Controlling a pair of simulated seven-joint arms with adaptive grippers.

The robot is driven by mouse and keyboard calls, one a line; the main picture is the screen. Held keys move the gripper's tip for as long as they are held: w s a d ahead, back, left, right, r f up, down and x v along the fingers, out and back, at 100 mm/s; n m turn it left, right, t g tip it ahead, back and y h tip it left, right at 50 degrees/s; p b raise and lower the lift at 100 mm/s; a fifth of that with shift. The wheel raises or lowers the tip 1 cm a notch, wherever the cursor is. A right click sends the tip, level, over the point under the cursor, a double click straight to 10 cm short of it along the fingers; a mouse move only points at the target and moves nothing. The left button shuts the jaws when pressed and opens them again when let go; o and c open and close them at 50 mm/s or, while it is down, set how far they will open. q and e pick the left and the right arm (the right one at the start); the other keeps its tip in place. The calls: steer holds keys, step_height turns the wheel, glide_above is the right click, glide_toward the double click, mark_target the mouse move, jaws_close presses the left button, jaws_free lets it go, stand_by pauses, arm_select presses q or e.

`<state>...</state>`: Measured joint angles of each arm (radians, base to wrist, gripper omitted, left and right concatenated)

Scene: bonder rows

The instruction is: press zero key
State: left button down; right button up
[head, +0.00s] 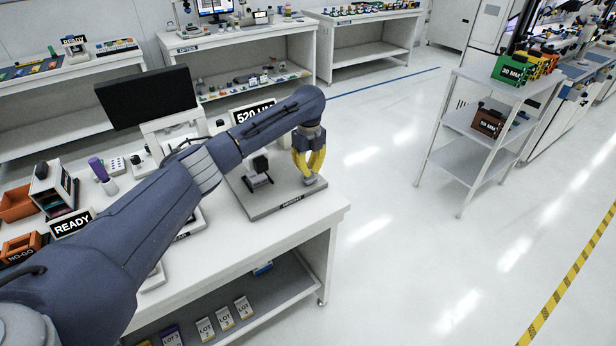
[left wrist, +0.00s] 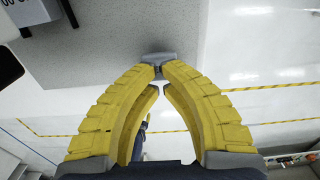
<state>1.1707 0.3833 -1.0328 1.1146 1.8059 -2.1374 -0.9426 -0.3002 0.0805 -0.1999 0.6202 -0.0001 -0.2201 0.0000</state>
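My left gripper (head: 309,172) has yellow fingers pointing down over the right end of a grey plate (head: 262,211) on the white bench. Its fingertips come together in the left wrist view (left wrist: 159,72). They are at a small grey block (left wrist: 158,58) by the plate's edge; the block also shows under the tips in the head view (head: 313,183). I cannot tell whether they touch it. A small black device (head: 258,178) stands on the plate. No key marked zero can be read. My right gripper is not in view.
A display reading 520 and a unit (head: 254,110) and a black monitor (head: 147,97) stand behind the plate. A READY sign (head: 72,223) and orange bins (head: 18,204) are at left. A grey shelf cart (head: 490,130) stands right, across clear floor.

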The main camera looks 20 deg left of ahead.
arm_select(q)
steer(key=shift+f, duration=1.55)
steer(key=shift+r, duration=3)
step_height(320, 180, up, 12)
